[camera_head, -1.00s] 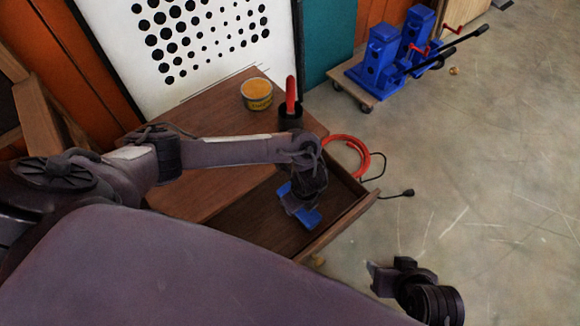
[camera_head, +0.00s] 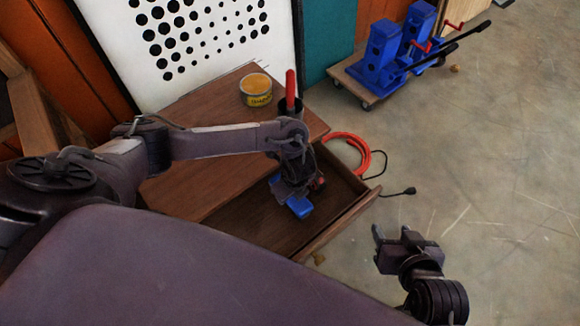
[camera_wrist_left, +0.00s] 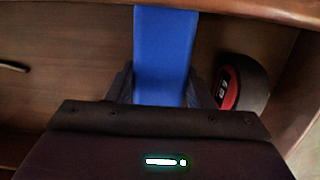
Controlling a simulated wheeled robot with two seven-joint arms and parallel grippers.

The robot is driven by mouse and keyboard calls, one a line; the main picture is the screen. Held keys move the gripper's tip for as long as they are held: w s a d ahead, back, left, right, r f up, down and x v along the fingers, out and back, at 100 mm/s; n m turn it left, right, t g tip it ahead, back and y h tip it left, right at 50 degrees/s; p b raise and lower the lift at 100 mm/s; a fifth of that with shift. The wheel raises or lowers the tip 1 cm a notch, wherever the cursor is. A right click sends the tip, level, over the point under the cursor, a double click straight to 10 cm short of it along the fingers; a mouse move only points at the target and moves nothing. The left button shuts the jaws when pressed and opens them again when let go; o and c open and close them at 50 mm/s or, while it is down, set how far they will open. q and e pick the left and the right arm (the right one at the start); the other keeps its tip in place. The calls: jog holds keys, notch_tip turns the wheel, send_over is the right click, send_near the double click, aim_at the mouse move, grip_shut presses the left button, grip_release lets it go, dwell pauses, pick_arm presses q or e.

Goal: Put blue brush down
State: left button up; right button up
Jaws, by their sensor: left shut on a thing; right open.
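The blue brush (camera_head: 299,207) shows as a blue block below my left gripper (camera_head: 290,196), over the open wooden drawer (camera_head: 250,226). In the left wrist view the brush (camera_wrist_left: 164,50) runs up from between the fingers of my left gripper (camera_wrist_left: 163,88), which is shut on it. Its far end reaches close to the drawer's wall in that view. I cannot tell whether it touches the drawer floor. My right gripper (camera_head: 385,246) is open and empty, over the floor to the right of the drawer.
A round black and red object (camera_wrist_left: 243,84) lies in the drawer beside the brush. A yellow tin (camera_head: 256,91) and a black cup with a red handle (camera_head: 290,92) stand on the cabinet top. A red cable coil (camera_head: 362,156) is beside the drawer; blue presses (camera_head: 382,50) stand farther back.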

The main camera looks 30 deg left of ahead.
pick_arm(q)
jog(key=o, duration=1.2)
jog(key=shift+c, duration=0.2)
